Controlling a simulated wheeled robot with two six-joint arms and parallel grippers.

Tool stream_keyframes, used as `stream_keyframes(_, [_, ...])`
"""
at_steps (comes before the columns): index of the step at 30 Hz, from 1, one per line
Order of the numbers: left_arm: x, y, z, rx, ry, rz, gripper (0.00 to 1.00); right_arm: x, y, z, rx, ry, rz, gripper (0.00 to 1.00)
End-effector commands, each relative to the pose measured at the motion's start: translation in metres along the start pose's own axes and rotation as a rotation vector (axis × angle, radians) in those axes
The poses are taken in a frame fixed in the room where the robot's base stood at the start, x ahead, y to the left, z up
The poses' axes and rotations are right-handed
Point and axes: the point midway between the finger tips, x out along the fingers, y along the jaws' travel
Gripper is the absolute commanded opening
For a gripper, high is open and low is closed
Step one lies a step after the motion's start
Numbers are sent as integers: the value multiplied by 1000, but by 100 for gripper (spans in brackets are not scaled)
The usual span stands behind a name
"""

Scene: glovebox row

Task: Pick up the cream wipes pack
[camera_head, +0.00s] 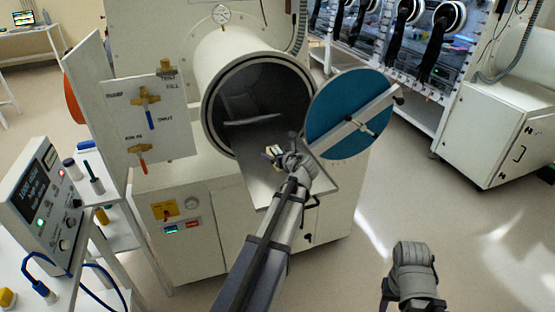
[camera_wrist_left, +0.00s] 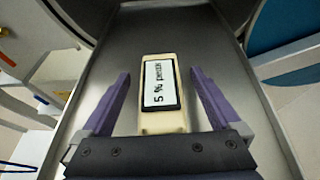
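The cream wipes pack (camera_wrist_left: 160,122) is a cream block with a black-framed white label. It lies on the grey metal sliding tray (camera_wrist_left: 112,62) in the left wrist view. My left gripper (camera_wrist_left: 160,78) is open, with its purple fingers on either side of the pack and a gap at each side. In the head view the pack (camera_head: 274,150) is small and partly hidden by my left gripper (camera_head: 282,154) at the mouth of the chamber. My right gripper (camera_head: 409,285) is low at the right, over the floor and away from the tray; its fingers do not show clearly.
The round antechamber (camera_head: 212,92) stands open behind the tray, and its blue round door (camera_head: 335,112) is swung out to the right. A valve panel (camera_head: 125,110) stands at the left. A control box (camera_head: 45,200) sits at the far left.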

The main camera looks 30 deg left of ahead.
Motion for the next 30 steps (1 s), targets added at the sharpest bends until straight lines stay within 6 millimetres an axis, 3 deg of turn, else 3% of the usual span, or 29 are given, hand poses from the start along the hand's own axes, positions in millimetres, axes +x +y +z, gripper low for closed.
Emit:
stream_keyframes(2, [0,0,0,0,0,0,87,0,0,0,0,0,0,50])
stream_keyframes(25, [0,0,0,0,0,0,1,0,0,0,0,0,0,50])
stream_keyframes(30, [0,0,0,0,0,0,0,0,0,0,0,0,0,50])
